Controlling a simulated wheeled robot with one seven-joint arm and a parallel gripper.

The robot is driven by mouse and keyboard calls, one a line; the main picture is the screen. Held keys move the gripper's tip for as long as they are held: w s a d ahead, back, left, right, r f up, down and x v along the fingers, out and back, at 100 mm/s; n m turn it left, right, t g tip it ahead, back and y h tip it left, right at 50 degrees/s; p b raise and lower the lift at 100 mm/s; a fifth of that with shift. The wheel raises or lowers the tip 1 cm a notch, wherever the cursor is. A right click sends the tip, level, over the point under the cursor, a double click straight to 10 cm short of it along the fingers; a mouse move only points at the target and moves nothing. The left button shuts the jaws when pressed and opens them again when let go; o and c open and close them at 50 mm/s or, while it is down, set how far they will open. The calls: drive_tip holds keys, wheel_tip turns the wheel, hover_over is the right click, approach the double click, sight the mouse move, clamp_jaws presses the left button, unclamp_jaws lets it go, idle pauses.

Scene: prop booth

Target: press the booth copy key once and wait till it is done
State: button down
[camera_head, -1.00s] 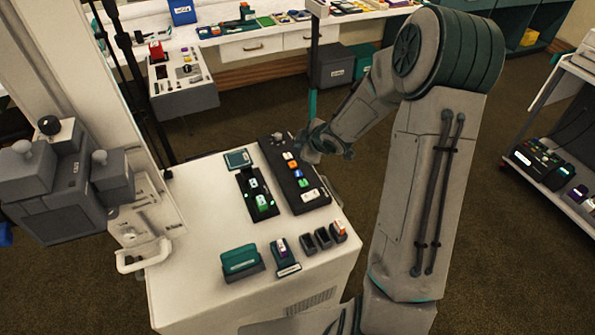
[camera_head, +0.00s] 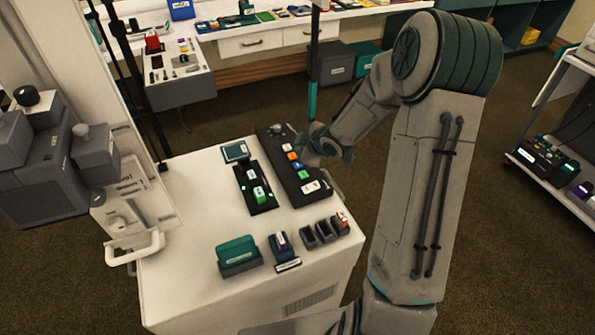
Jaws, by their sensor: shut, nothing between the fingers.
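The white booth counter (camera_head: 190,225) stands in the middle of the head view. On it lies a dark key panel (camera_head: 268,138) with a column of coloured keys: white, orange, blue, green, and a wider white one near its front end. I cannot read which is the copy key. Left of the panel is a black device (camera_head: 241,173) with green lit parts. My gripper (camera_head: 306,150) is at the panel's right side, near the upper keys. Its fingertips are mostly hidden by the wrist, but the jaws look shut and empty. I cannot tell whether it touches a key.
A teal block (camera_head: 237,248) on a dark base, a small dark stand (camera_head: 284,248) and several dark cups (camera_head: 325,233) stand along the counter's front. A grey machine (camera_head: 45,165) is at left. A white bench (camera_head: 262,32) is behind, a shelf cart (camera_head: 560,175) at right.

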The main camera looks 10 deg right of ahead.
sight(300, 167)
drive_tip(key=shift+f+b, duration=1.15)
drive_tip(key=shift+f, duration=0.65)
idle(0.5)
drive_tip(key=shift+f+b, duration=0.35)
drive_tip(key=shift+f, duration=0.05)
drive_tip(key=shift+f+b, duration=0.3)
drive_tip(key=shift+f, duration=0.1)
idle(0.6)
drive_tip(key=shift+r+p, duration=0.85)
drive_tip(key=shift+r, duration=0.1)
wheel_tip(300, 167, up, 5)
drive_tip(key=p, duration=0.5)
